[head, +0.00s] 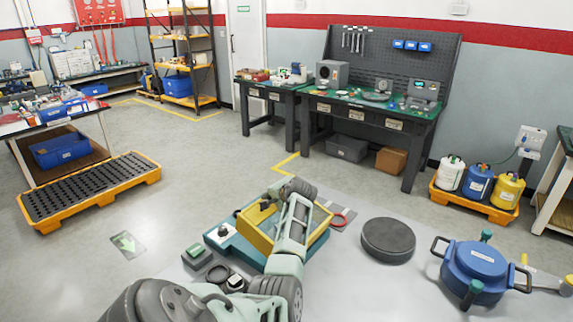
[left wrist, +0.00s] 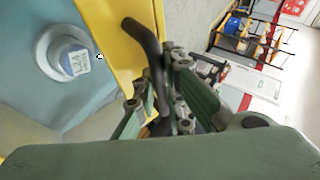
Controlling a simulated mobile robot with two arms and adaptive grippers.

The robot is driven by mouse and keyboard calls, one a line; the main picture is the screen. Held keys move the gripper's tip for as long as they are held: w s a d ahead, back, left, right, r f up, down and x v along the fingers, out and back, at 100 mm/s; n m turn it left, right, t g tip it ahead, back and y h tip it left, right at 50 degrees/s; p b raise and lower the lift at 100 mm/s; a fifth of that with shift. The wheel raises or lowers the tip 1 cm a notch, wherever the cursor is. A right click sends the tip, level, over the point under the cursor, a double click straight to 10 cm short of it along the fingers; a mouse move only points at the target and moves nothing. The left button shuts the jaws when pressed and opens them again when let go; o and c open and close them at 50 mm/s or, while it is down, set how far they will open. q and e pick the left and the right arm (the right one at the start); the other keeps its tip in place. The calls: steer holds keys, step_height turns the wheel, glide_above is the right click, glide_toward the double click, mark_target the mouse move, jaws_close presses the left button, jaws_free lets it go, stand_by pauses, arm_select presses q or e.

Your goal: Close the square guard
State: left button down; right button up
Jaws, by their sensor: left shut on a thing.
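The yellow square guard (head: 256,238) sits at a teal base (head: 220,239) on the grey table in front of me. My left arm crosses over it and hides much of it, so I cannot tell how far it is open. My left gripper (head: 266,203) is at the guard's far left side. In the left wrist view, the gripper (left wrist: 157,108) is shut on a black bar-shaped handle (left wrist: 144,38) beside the yellow guard wall (left wrist: 108,30). A round pale knob (left wrist: 66,55) with a label is on the teal base. My right gripper is not in view.
A dark round disc (head: 388,239) and a blue round vessel (head: 474,270) with handles stand on the table to the right. A red ring (head: 339,220) lies beside the guard. A green button box (head: 196,254) stands at its left. Bare table shows between disc and vessel.

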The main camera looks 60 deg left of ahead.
arm_select(q)
steer(key=a+f+h, duration=0.1)
steer(key=a+f, duration=0.1)
steer(key=s+a+f+h+b, duration=0.1)
steer(key=f, duration=0.1)
steer(key=shift+s+a, duration=0.1)
steer(key=shift+a, duration=0.25)
steer(key=shift+s+a+f+b, duration=0.15)
steer(key=shift+a+f+b, duration=0.35)
steer(key=shift+f, duration=0.15)
steer(key=c, duration=1.8)
jaws_free()
steer(key=shift+f, duration=0.15)
steer(key=shift+d, duration=0.1)
steer(key=v, duration=1.2)
steer(key=shift+s, duration=0.15)
